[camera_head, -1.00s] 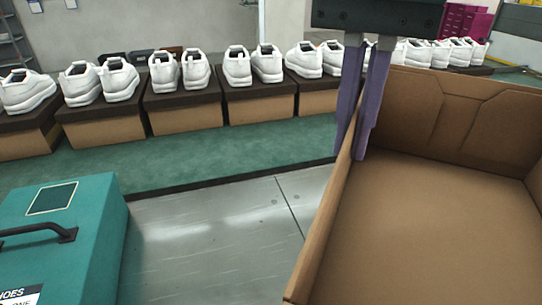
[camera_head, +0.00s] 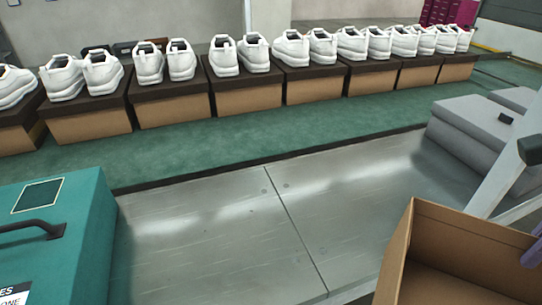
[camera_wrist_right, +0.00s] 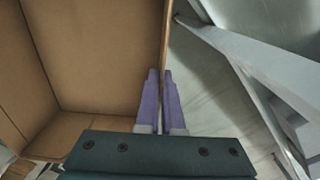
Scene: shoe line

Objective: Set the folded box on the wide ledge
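The brown cardboard box (camera_head: 465,243) is open at the top and sits at the lower right of the head view, cut off by the frame edge. My right gripper (camera_head: 533,254) shows there only as a purple fingertip at the box's wall. In the right wrist view both purple fingers (camera_wrist_right: 160,72) are close together, one on each side of the box's wall (camera_wrist_right: 90,60). The wide grey metal ledge (camera_head: 215,240) is bare across the middle of the head view. The box overlaps its near right part in the picture; I cannot tell whether they touch. My left gripper is not in view.
A teal case (camera_head: 75,235) with a dark handle stands at the left. Behind the metal, a green belt (camera_head: 230,150) carries a row of white shoes on brown boxes (camera_head: 250,97). Grey blocks (camera_head: 475,135) stand at the right. The metal's middle is clear.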

